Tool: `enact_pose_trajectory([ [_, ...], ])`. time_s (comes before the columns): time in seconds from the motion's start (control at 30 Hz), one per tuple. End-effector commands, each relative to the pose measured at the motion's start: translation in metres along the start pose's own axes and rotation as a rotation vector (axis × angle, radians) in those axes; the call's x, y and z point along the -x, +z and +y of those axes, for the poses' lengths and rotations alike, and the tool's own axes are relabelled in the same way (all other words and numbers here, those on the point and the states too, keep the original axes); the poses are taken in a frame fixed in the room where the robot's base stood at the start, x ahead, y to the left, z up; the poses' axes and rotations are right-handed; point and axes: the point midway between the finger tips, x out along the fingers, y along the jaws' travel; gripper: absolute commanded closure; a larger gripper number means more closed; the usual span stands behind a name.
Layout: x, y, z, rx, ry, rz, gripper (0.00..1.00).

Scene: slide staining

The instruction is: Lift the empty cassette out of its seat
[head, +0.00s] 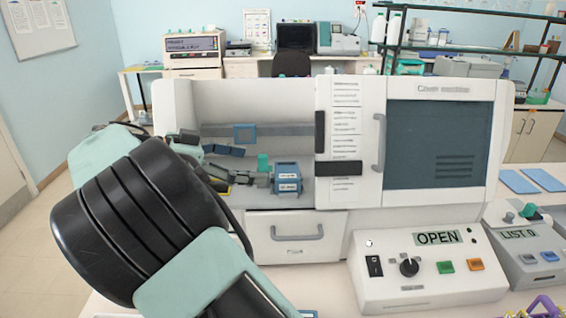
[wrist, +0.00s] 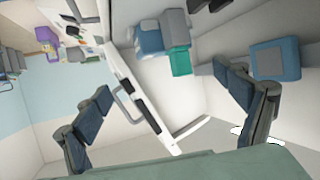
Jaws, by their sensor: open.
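A blue block with a pale label, which looks like the cassette (head: 287,178), sits low in the open left bay of the white machine (head: 420,204). It also seems to show in the wrist view (wrist: 148,39), near the top. I cannot tell whether it is empty, and its seat is not clear. A teal-green piece (head: 263,162) is beside it, also in the wrist view (wrist: 180,62). My gripper (head: 236,166) is in the bay, left of the block and apart from it. In the wrist view its fingers (wrist: 165,85) are wide apart with nothing between them.
A blue square piece (head: 244,133) is on the bay's back wall. A white upright panel (head: 337,130) and a dark window (head: 431,143) bound the bay on the right. A drawer (head: 297,235) is below. The control box (head: 428,268) in front displays OPEN.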

Motion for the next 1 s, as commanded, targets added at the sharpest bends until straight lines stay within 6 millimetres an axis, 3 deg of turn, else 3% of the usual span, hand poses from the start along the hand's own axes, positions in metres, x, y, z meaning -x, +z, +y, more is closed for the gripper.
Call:
enact_pose_trajectory([
  [0.17, -0.003, 0.005, -0.003, -0.043, 0.001, 0.03, 0.1],
  [0.4, -0.04, 0.004, -0.003, -0.044, 0.002, 0.029, 0.1],
  [0.67, -0.062, 0.004, -0.003, -0.043, 0.001, 0.029, 0.1],
  [1.0, -0.104, 0.006, -0.003, -0.043, -0.001, 0.027, 0.1],
])
